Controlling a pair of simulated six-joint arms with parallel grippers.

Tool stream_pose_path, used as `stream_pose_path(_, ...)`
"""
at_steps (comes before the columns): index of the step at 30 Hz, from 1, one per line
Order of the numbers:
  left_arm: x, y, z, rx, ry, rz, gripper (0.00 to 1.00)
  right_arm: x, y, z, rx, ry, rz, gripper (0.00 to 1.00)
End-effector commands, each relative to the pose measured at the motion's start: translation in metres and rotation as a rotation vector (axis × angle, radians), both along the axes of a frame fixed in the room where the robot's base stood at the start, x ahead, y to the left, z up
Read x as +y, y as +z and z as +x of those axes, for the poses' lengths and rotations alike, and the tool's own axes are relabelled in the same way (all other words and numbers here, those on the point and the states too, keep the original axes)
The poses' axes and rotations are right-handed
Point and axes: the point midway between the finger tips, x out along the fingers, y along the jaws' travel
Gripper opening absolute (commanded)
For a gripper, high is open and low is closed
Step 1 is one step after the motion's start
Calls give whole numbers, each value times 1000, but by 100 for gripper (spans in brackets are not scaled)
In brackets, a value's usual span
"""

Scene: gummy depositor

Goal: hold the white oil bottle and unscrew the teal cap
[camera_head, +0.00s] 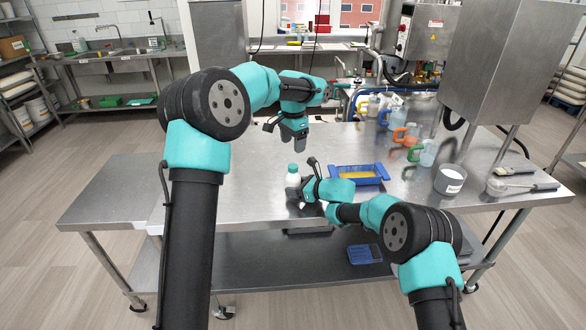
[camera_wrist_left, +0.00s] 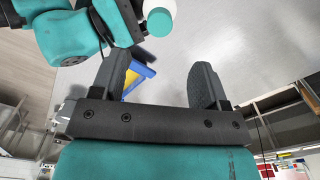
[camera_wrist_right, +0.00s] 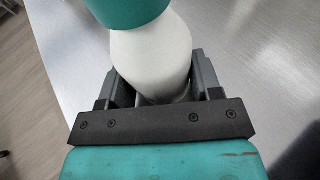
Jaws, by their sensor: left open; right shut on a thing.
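The white oil bottle (camera_head: 293,181) stands upright at the table's front edge, with the teal cap (camera_head: 293,168) on its top. My right gripper (camera_head: 303,192) is shut around the bottle's body from the right. In the right wrist view the white bottle (camera_wrist_right: 152,55) sits between the fingers, and the teal cap (camera_wrist_right: 125,8) is cut off by the top edge. My left gripper (camera_head: 294,142) is open and empty, pointing down above and behind the bottle. In the left wrist view the cap (camera_wrist_left: 159,23) shows beyond the open fingers, apart from them.
A blue tray (camera_head: 358,174) with yellow content lies right of the bottle. Several jugs with coloured handles (camera_head: 407,135), a white tub (camera_head: 450,179) and a metal scoop (camera_head: 510,187) stand farther right. The table (camera_head: 225,190) left of the bottle is clear.

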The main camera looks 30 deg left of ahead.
Motion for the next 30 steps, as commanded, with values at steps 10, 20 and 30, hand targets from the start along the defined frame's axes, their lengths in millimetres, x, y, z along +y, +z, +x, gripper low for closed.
stream_pose_path(10, 0, -10, 0, 1, 0, 0, 68, 0, 0, 0, 0, 0, 0, 0)
stream_pose_path(20, 0, -46, 0, 3, 1, -1, 68, 0, 0, 0, 0, 0, 0, 0)
stream_pose_path(30, 0, -82, 0, 3, -1, -1, 68, 0, 0, 0, 0, 0, 0, 0)
